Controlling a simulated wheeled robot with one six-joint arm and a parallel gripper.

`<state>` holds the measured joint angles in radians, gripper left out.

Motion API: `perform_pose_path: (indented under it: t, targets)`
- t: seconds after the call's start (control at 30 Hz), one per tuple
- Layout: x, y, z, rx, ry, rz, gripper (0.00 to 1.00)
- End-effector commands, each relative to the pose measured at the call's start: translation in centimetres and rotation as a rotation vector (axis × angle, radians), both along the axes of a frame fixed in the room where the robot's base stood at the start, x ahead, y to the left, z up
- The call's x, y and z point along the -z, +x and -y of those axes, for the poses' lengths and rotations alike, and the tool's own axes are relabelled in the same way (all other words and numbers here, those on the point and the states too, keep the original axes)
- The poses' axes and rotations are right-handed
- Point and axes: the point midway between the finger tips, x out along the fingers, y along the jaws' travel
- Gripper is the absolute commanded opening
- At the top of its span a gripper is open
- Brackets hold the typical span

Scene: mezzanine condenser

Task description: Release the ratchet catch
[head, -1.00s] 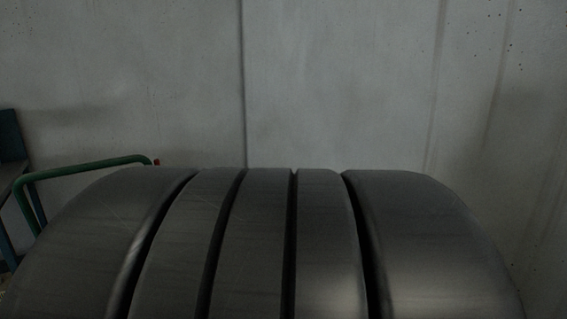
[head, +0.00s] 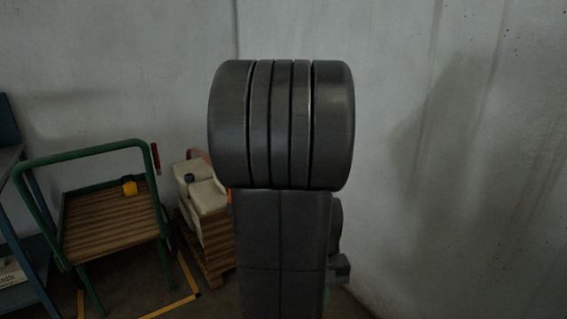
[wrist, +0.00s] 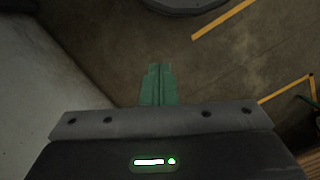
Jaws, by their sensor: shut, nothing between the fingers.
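I cannot make out the ratchet catch in either view. Beige containers (head: 205,195) stand on a wooden pallet (head: 213,262) left of my arm in the head view. A bit of orange shows at their edge, mostly hidden behind my arm, and I cannot tell what it is. My gripper (wrist: 159,70) shows in the wrist view as two green fingers pressed together, empty, above the bare floor. My arm fills the middle of the head view and hides what is behind it.
A green-framed cart (head: 110,225) with a slatted wooden deck carries a small yellow object (head: 129,187). A blue shelf (head: 30,240) stands at far left. Pale walls (head: 450,120) close off the back and right. Yellow lines (wrist: 222,20) mark the brown floor (wrist: 230,65).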

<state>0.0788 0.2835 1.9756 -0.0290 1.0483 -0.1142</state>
Motion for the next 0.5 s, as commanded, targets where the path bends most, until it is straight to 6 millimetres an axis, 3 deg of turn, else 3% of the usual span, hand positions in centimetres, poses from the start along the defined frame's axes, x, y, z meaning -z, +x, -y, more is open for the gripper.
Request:
perform_pose_path:
  t: [0.03,0.2,0.3,0.5]
  targets:
    - [-0.6,2.6,0.4,-0.012,-0.001,-0.014,0.00]
    - [-0.9,9.4,1.7,-0.056,-0.002,-0.046,0.00]
    - [-0.7,12.3,2.3,-0.076,-0.003,-0.061,0.00]
    - [-0.2,15.2,3.0,-0.097,-0.005,-0.077,0.00]
